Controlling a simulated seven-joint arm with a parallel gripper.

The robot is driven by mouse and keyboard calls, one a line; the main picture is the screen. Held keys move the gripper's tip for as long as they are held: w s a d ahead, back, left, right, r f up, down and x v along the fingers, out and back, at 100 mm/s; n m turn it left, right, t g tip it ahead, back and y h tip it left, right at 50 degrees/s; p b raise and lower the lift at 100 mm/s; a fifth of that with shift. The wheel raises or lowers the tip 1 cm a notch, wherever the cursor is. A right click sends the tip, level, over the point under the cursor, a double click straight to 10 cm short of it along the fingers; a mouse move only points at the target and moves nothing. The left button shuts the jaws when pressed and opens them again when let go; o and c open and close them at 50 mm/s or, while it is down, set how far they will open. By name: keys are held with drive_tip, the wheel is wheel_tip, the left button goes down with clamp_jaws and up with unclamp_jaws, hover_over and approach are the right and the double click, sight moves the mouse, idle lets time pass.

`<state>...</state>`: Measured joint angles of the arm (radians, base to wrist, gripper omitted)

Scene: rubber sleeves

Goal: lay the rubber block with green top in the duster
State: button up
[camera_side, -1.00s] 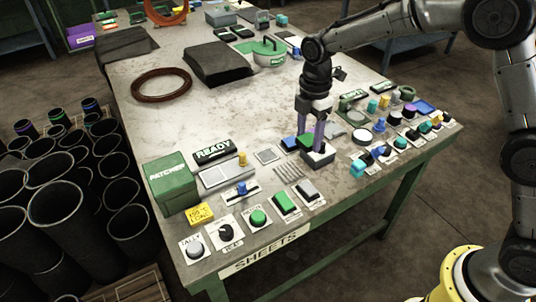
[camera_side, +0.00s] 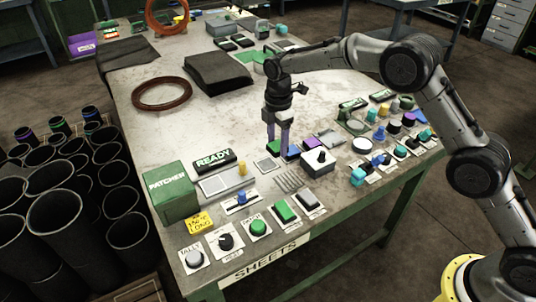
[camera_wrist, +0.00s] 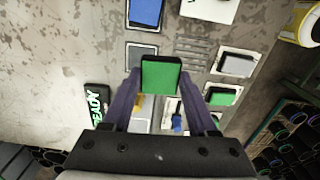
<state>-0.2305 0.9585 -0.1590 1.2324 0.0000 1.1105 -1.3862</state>
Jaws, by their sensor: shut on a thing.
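The rubber block with green top (camera_wrist: 161,76) is between the two fingers of my gripper (camera_wrist: 161,95), which are shut on its sides. In the side view my gripper (camera_side: 278,150) points down at the middle of the table, and the green top (camera_side: 275,146) shows between the fingers. Whether the block touches the table is unclear. A block with blue top (camera_side: 292,151) is just right of my gripper and also shows at the top of the wrist view (camera_wrist: 145,12). I cannot tell for sure which thing is the duster; a pale box with a dark knob (camera_side: 318,161) stands to the right.
A READY sign (camera_side: 213,160) and a green PATCHER box (camera_side: 171,191) stand to the left. Buttons and switches line the front edge, with a slotted grille (camera_side: 290,181) behind them. Several knobs and coloured parts crowd the right.

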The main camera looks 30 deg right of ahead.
sight(268, 163)
drive_tip(key=w+f, duration=0.3)
drive_tip(key=shift+a+f, duration=0.25)
drive_tip(key=shift+a, duration=0.05)
drive_tip(key=shift+w+a+f, duration=0.1)
drive_tip(key=shift+w+f, duration=0.05)
drive_tip(key=shift+f, duration=0.75)
drive_tip(key=shift+w+f, duration=0.15)
drive_tip(key=shift+f, duration=0.7)
drive_tip(key=shift+f, duration=0.2)
drive_tip(key=o, duration=1.4)
drive_tip(key=shift+c, duration=0.2)
wheel_tip(268, 163, up, 14)
drive_tip(key=shift+w, duration=0.1)
